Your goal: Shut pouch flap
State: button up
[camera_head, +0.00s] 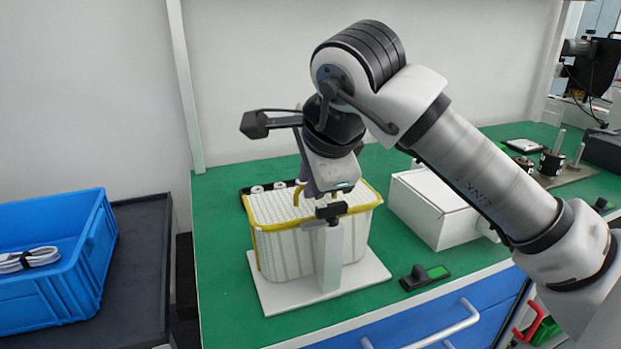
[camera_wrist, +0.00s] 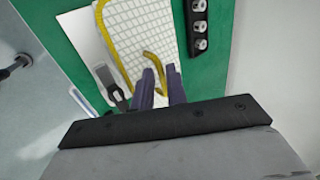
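The pouch (camera_head: 285,248) is a white, box-shaped bag with a grid pattern and yellow trim, standing upright on a white base plate. In the wrist view its gridded top face (camera_wrist: 125,22) shows, with a curved yellow strip (camera_wrist: 152,58) across it. In the wrist view my gripper (camera_wrist: 160,76) has two purple fingers a narrow gap apart, and the strip runs down between them. I cannot tell whether they press on it. In the head view my gripper (camera_head: 322,194) is over the pouch's top, its fingertips partly hidden. A black clip on a white post (camera_head: 331,262) stands against the pouch's front.
A black strip with several round metal knobs (camera_wrist: 199,28) lies just behind the pouch. A white box (camera_head: 432,212) is to its right, and a black tool (camera_head: 424,277) lies in front. A blue crate (camera_head: 60,262) stands at the left. Green tabletop is bare between these.

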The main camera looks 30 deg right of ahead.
jog(key=shift+o, duration=1.3)
jog(key=v, duration=1.3)
jog(key=shift+s+r+p, duration=0.2)
jog(key=shift+r+p, duration=0.1)
